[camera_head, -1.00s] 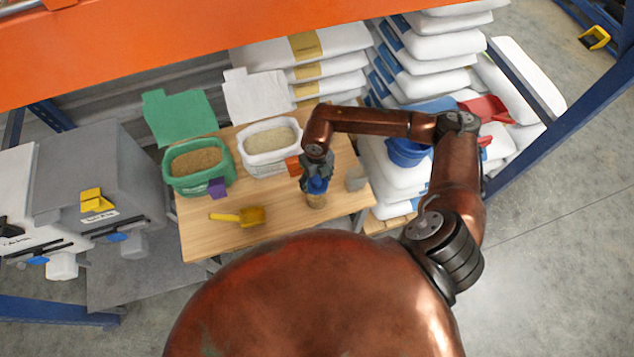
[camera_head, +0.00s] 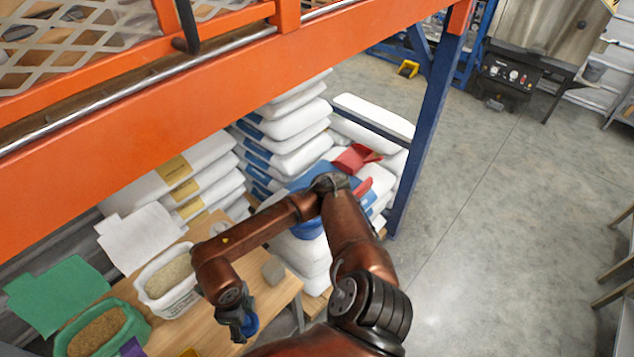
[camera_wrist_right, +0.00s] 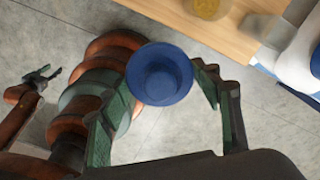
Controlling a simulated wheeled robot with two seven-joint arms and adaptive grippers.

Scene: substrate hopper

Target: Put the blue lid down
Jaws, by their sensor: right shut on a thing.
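The blue lid (camera_wrist_right: 160,74) is round with a raised middle and sits between the fingers of my right gripper (camera_wrist_right: 163,90) in the right wrist view. My right gripper (camera_head: 238,326) is shut on it. In the head view only part of the blue lid (camera_head: 250,325) shows beside the fingers, near the table's front edge. In the wrist view the lid is seen against the floor, apart from the table. My left gripper (camera_wrist_right: 40,76) shows small at the left of the wrist view; its opening is unclear.
The wooden table (camera_head: 205,338) holds a white bin (camera_head: 183,302), a green bin (camera_head: 140,330) and a small grey block (camera_head: 273,270). A jar (camera_wrist_right: 207,8) stands near the table edge in the wrist view. White sacks (camera_head: 290,130) are stacked behind. Open floor (camera_head: 480,230) lies right.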

